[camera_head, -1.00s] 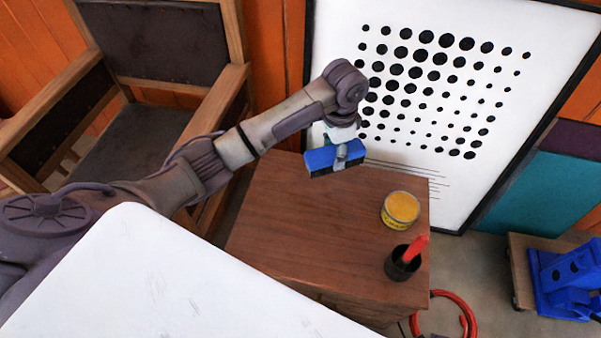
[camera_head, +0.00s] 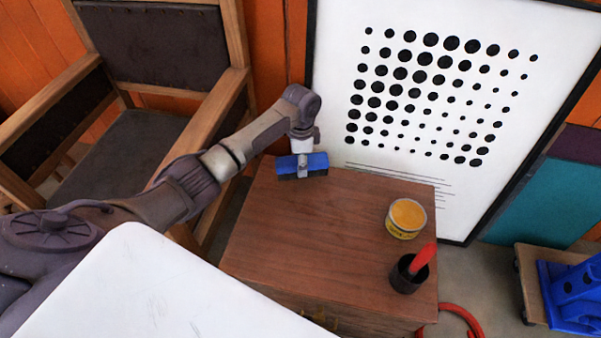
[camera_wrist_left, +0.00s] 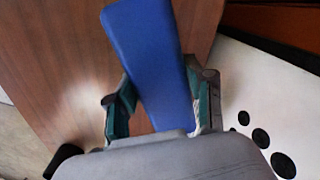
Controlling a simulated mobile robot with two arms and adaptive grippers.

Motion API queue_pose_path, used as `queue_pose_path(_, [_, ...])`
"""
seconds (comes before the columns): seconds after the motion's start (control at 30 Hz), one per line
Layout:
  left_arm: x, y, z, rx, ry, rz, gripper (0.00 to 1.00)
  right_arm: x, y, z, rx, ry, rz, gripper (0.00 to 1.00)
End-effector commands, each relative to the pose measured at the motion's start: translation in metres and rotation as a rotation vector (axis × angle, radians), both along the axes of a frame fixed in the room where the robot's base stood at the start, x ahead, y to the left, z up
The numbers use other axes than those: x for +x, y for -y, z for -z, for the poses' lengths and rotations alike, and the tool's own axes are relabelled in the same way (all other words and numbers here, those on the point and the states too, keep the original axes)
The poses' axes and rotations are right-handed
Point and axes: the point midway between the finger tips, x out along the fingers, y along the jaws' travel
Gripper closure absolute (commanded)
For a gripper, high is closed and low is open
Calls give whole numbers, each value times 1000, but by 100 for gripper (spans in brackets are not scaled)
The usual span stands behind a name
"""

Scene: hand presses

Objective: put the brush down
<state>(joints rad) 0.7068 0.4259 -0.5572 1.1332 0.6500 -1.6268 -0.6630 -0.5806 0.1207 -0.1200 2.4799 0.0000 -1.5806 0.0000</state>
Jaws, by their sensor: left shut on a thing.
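The brush is a blue block with dark bristles below (camera_head: 316,163). It is at the back left of the brown wooden cabinet top (camera_head: 300,235). My left gripper (camera_head: 302,165) is shut on the brush across its middle. In the left wrist view the brush's blue back (camera_wrist_left: 150,60) lies between the two fingers of my left gripper (camera_wrist_left: 163,105), with the wooden top below. The bristles look close to or on the wood; I cannot tell whether they touch it. My right gripper is not in view.
A yellow tin (camera_head: 406,218) and a dark cup with a red handle in it (camera_head: 410,272) stand on the right of the cabinet top. A framed dot poster (camera_head: 330,100) leans behind. A wooden chair (camera_head: 150,60) stands at the left. The middle of the top is clear.

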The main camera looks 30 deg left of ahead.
Motion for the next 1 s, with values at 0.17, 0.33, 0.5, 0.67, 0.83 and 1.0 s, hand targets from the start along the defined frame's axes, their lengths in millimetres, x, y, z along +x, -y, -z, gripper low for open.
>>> queue_pose_path(0.17, [0, -1, 20, 0, -1, -1, 79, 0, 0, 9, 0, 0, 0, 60])
queue_pose_path(0.33, [0, -1, 40, 1, 1, -2, 79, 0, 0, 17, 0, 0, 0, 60])
queue_pose_path(0.5, [0, -1, 39, 0, 2, -1, 79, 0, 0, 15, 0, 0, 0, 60])
queue_pose_path(0.67, [0, 0, 41, 1, 2, -1, 79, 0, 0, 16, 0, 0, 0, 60])
queue_pose_path(0.83, [0, 0, 42, 1, 1, 0, 27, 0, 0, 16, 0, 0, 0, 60])
queue_pose_path(1.0, [0, 0, 42, 1, 1, -1, 22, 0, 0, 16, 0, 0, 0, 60])
